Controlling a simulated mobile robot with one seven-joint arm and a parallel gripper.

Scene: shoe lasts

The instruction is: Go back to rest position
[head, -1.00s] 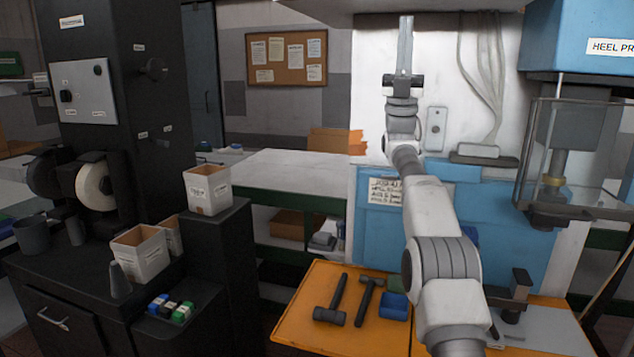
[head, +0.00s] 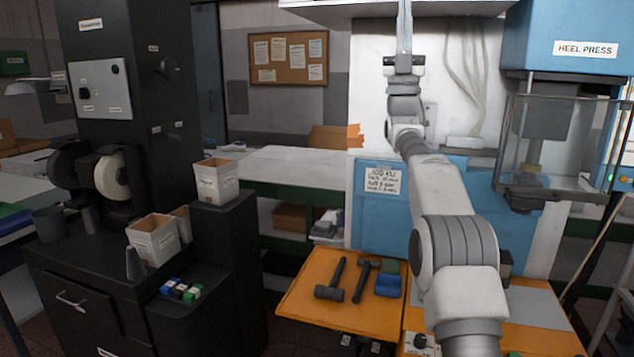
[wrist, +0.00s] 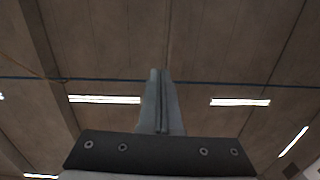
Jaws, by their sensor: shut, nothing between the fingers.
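My gripper (head: 404,22) is at the top of the head view, at the end of my raised arm, with its fingers pointing up. Its tips reach the top edge of that view. In the wrist view my gripper (wrist: 160,75) shows its two fingers pressed together with nothing between them. Behind them are only the ceiling and its lights, so the gripper is clear of all objects.
The heel press (head: 560,60) stands at the right. A dark cabinet (head: 60,270) with white boxes (head: 152,240) stands at the left. A white table (head: 290,166) is behind.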

